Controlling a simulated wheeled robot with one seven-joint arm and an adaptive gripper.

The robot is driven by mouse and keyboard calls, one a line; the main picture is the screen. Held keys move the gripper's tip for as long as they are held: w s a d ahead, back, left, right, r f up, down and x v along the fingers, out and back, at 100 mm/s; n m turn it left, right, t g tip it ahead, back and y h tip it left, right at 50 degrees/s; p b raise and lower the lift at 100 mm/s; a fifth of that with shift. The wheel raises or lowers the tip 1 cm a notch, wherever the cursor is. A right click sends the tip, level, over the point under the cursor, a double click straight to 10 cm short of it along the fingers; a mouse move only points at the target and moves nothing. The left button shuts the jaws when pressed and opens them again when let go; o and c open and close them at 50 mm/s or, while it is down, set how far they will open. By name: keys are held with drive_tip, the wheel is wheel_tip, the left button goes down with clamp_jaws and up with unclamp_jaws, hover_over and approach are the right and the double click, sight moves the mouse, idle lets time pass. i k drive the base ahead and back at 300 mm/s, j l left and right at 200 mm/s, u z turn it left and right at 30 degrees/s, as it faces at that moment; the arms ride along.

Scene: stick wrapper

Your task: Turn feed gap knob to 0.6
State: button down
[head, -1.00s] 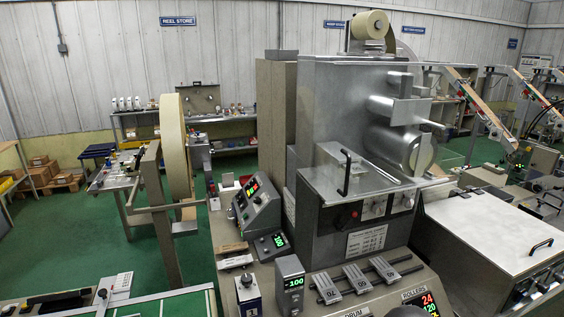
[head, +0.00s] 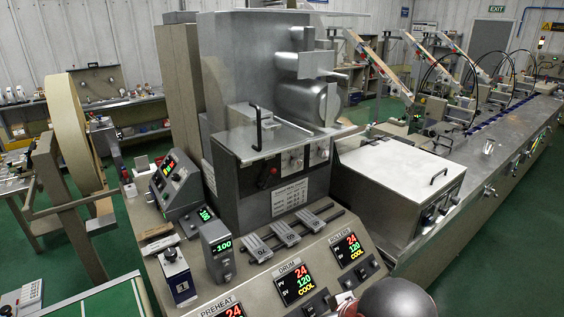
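The metal wrapper machine (head: 250,75) stands in the middle of the head view. Its lower front panel has a dark red-and-black knob (head: 268,176) on the left and two pale dials (head: 292,160) to the right of it. Their labels and settings are too small to read, so I cannot tell which is the feed gap knob. A rounded grey part of my arm (head: 398,299) shows at the bottom edge, well below these knobs. My gripper's fingers are not visible.
Below the panel are a label plate (head: 289,197), several grey sliders (head: 285,232) and a sloped console with drum (head: 294,282) and rollers (head: 348,249) displays. A metal-lidded cabinet (head: 398,166) is right.

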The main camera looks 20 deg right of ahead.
sight(323, 153)
drive_tip(key=l, duration=1.35)
